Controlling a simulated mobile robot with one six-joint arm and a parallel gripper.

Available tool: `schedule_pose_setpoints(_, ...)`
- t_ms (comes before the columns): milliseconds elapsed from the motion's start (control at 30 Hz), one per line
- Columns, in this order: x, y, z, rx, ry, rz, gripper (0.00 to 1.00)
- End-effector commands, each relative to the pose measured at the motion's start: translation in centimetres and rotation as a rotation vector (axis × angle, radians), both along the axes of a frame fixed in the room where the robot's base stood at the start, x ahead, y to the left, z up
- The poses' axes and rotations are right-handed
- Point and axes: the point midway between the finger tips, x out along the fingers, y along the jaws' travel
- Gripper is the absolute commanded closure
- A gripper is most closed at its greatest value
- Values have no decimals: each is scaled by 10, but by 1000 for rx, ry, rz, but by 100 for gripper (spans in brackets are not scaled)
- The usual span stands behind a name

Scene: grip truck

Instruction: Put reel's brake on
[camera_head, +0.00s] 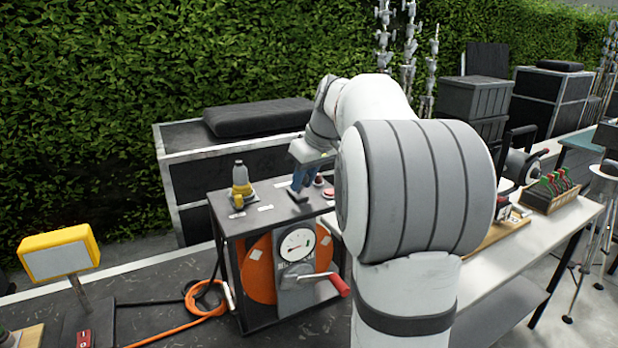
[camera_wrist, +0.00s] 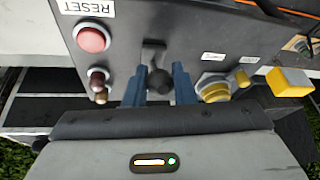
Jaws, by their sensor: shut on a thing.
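The reel stands in a dark frame (camera_head: 228,222) in the head view, with an orange drum (camera_head: 258,268), a round gauge (camera_head: 297,243) and a crank with a red handle (camera_head: 339,286). My gripper (camera_head: 301,190) reaches down to the frame's top panel. In the wrist view my gripper (camera_wrist: 159,84) has its two blue fingers on either side of a black lever knob (camera_wrist: 160,80) and is shut on it. The lever rises from a dark slot in the panel. Its lettering, if any, cannot be read, so which control it is cannot be told from a label.
A red button (camera_wrist: 91,38) by a RESET label and a small brown-tipped switch (camera_wrist: 98,84) are beside the lever. A yellow fitting (camera_wrist: 214,90) stands on its other side. An orange cable (camera_head: 190,323) lies left of the frame, near a yellow-framed panel (camera_head: 60,255).

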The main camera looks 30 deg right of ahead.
Motion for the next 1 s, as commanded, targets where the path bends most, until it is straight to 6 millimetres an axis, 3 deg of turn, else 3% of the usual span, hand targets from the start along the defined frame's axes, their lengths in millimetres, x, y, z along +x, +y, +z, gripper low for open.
schedule_pose_setpoints(200, 0, 0, 0, -1, -1, 0, 100)
schedule_pose_setpoints(433, 0, 0, 0, -1, -1, 0, 100)
schedule_pose_setpoints(467, 1, -17, 0, -1, -1, -4, 100)
schedule_pose_setpoints(600, 0, -6, 2, -3, 6, -4, 100)
schedule_pose_setpoints(1000, 3, -2, 14, -7, 172, -4, 100)
